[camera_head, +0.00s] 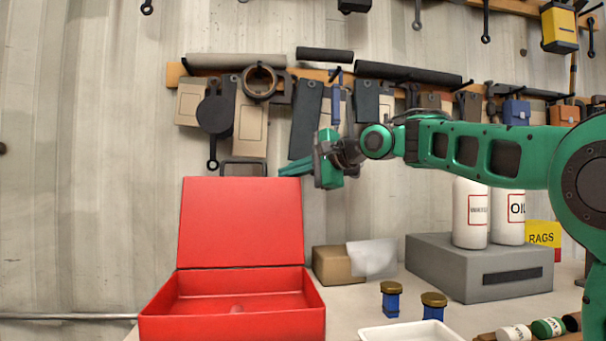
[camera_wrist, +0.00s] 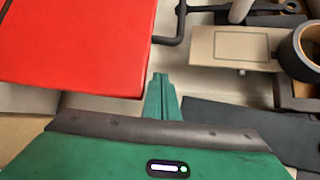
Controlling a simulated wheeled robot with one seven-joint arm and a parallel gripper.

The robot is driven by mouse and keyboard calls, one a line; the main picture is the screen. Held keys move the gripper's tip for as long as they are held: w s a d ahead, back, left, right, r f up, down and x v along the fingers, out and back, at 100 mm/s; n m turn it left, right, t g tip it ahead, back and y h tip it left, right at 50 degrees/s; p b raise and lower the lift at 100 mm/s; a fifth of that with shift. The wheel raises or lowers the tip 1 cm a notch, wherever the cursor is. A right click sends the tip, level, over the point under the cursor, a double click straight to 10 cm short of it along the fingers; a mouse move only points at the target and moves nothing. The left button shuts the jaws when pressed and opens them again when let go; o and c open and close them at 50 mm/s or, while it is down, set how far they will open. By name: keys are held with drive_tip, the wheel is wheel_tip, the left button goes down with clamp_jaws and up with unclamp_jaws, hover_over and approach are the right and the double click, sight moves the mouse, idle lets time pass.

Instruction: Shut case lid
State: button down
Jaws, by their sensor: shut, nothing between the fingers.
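The red case (camera_head: 232,322) stands on the bench at the lower left of the head view, its tray open toward me. Its red lid (camera_head: 241,222) stands raised, leaning slightly back from the hinge at the rear of the tray. My green gripper (camera_head: 281,171) is beside the lid's upper right corner, with its fingers pointing left. In the wrist view the closed fingertips (camera_wrist: 160,80) are just right of the red lid (camera_wrist: 75,45) in the picture. The fingers hold nothing. I cannot tell whether they touch the lid.
A cardboard box (camera_head: 335,266) stands right of the case, then a grey box (camera_head: 478,270) bearing white bottles. Two blue jars with gold caps (camera_head: 391,299) and a white tray (camera_head: 410,331) are in front. Tools hang on the wall rail behind.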

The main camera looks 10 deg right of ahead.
drive_tip(key=shift+s+a+r, duration=0.15)
drive_tip(key=shift+s+a, duration=0.35)
drive_tip(key=shift+a, duration=0.3)
drive_tip(key=shift+s+a+r, duration=0.15)
drive_tip(key=shift+s+a, duration=0.35)
drive_tip(key=shift+a, duration=0.3)
